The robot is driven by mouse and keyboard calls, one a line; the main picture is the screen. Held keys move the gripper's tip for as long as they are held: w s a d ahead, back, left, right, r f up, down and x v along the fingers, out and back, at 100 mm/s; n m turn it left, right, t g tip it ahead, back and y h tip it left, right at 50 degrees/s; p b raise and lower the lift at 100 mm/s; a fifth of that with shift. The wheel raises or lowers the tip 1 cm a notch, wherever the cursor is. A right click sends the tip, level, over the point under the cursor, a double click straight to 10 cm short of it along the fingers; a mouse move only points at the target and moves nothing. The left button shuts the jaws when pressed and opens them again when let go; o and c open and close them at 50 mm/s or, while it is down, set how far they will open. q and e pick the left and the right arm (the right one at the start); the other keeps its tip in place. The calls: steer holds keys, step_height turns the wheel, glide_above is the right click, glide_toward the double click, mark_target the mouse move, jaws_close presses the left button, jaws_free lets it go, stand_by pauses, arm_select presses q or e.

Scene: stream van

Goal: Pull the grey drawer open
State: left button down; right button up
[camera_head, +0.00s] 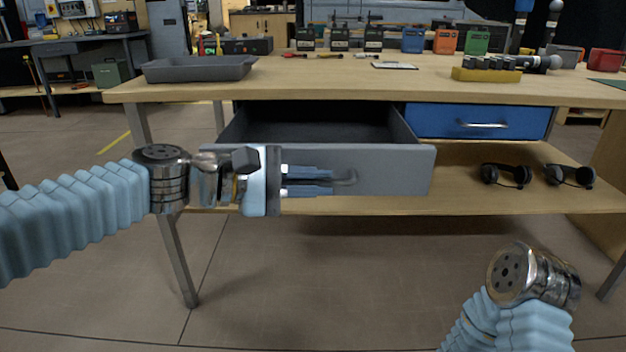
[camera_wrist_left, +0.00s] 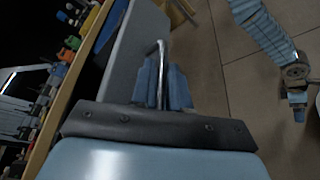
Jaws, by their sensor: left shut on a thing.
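The grey drawer (camera_head: 398,170) stands pulled out from under the workbench top in the head view, and its empty-looking inside shows. Its front also shows in the left wrist view (camera_wrist_left: 131,50). My left gripper (camera_head: 335,181) is at the middle of the drawer front, its fingers shut on the drawer's metal handle (camera_head: 349,177). In the left wrist view the handle (camera_wrist_left: 160,47) sticks out beyond the blue fingers. My right arm shows at the lower right of the head view, with its gripper out of sight.
A blue drawer (camera_head: 478,121) beside the grey one is closed. The bench top (camera_head: 340,85) carries a grey tray (camera_head: 199,68), several coloured battery-like boxes and a yellow holder (camera_head: 486,75). Two headphones lie on the lower shelf (camera_head: 460,196). The floor in front is clear.

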arm_select(q)
steer(key=c, duration=1.5)
jaws_free()
steer(key=p+v, duration=0.1)
steer(key=v, duration=1.3)
steer(key=shift+f+p, duration=0.2)
steer(key=shift+p, duration=0.2)
